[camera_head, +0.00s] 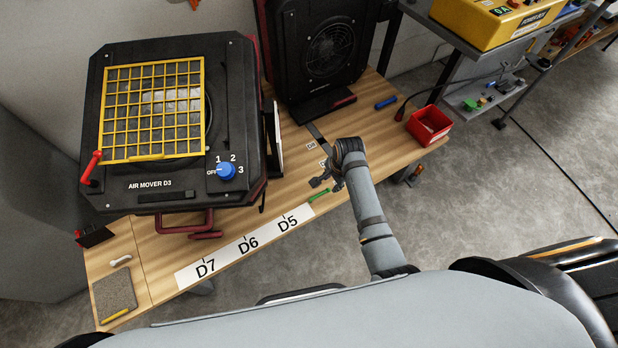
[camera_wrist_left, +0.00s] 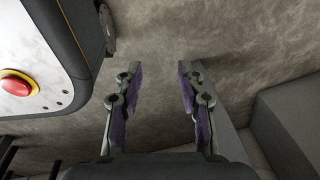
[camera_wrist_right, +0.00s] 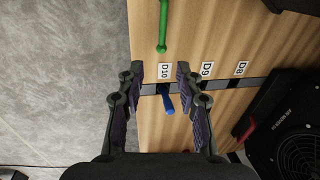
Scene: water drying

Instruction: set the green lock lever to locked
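A green lever-like bar (camera_head: 318,195) lies near the table's front edge, just below my right gripper (camera_head: 328,181) in the head view. In the right wrist view the green bar (camera_wrist_right: 163,28) shows at the top with a rounded end, beyond the fingertips. My right gripper (camera_wrist_right: 158,72) is open above the table; its spread fingers hold nothing. A blue lever (camera_wrist_right: 167,100) shows between its fingers, beside the D10 label; I cannot tell whether they touch. My left gripper (camera_wrist_left: 158,68) is open and empty over the floor. The lock markings of the green bar are not readable.
Air mover D3 (camera_head: 130,195) fills the table's left; another black air mover (camera_head: 285,70) stands at the back. A red bin (camera_head: 430,126) and a blue piece (camera_head: 386,102) are to the right. A white label strip (camera_head: 228,252) runs along the front edge.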

